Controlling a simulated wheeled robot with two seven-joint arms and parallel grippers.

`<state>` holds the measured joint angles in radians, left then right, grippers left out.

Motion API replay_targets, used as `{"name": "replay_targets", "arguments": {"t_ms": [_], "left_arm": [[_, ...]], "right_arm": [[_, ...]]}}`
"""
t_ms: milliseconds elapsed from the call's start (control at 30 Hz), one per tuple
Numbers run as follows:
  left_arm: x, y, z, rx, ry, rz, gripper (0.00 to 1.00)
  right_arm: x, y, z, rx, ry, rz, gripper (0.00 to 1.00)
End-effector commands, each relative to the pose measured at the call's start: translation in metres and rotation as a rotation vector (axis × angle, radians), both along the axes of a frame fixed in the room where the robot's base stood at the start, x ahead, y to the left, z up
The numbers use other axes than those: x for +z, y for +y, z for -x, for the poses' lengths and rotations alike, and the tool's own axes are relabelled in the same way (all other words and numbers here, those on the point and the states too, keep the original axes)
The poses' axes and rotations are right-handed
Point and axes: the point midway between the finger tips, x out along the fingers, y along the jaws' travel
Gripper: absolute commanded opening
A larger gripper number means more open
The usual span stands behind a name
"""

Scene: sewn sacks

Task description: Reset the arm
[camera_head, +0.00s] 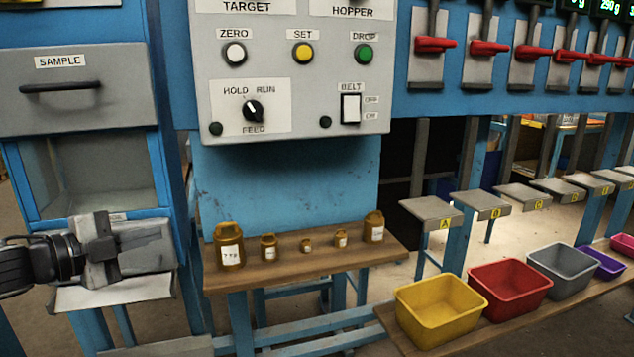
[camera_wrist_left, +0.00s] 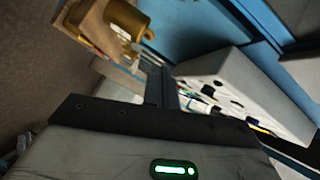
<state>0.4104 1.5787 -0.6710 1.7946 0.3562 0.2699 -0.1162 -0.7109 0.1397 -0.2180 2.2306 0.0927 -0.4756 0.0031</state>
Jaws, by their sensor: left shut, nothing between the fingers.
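My left gripper (camera_head: 112,244) comes in from the left in the head view, in front of the lower drawer unit on the left. Its fingers are together with nothing between them. In the left wrist view its dark fingers (camera_wrist_left: 165,88) point toward the control panel (camera_wrist_left: 225,85), which shows tilted there. The same grey control panel (camera_head: 290,65) stands upright at top centre in the head view, with zero, set and drop buttons. My right gripper is in neither view.
A wooden shelf (camera_head: 290,267) bears several brass weights, the largest at its left (camera_head: 229,247). Yellow (camera_head: 440,302), red (camera_head: 508,290) and grey (camera_head: 562,270) bins stand at lower right. The sample drawer (camera_head: 75,88) is at upper left. Red-handled levers (camera_head: 436,45) line the top right.

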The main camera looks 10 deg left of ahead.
Motion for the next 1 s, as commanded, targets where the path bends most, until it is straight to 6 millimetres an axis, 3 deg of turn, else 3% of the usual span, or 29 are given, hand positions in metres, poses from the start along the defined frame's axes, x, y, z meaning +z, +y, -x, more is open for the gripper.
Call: {"name": "replay_targets", "arguments": {"t_ms": [33,200,300,433,533,700,833,1000], "left_arm": [[-0.031,-0.03,0.001,-0.023,0.057,0.07,0.0],[-0.12,-0.121,0.026,-0.026,0.242,0.308,0.0],[-0.159,-0.17,0.055,0.019,0.359,0.467,0.0],[-0.195,-0.217,0.099,0.136,0.508,0.67,0.0],[-0.214,-0.239,0.133,0.264,0.618,0.809,0.0],[-0.236,-0.252,0.18,0.487,0.764,0.972,0.0],[-0.245,-0.252,0.202,0.594,0.823,1.029,0.0],[-0.249,-0.252,0.209,0.63,0.842,1.045,0.0]], "right_arm": [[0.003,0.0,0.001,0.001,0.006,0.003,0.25],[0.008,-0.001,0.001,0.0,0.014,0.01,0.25],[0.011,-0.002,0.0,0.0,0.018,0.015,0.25],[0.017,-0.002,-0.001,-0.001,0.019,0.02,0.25],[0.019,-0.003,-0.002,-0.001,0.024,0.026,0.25],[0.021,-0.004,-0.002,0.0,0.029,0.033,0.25],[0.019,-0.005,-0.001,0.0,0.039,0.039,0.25],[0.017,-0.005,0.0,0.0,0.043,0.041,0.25]]}}
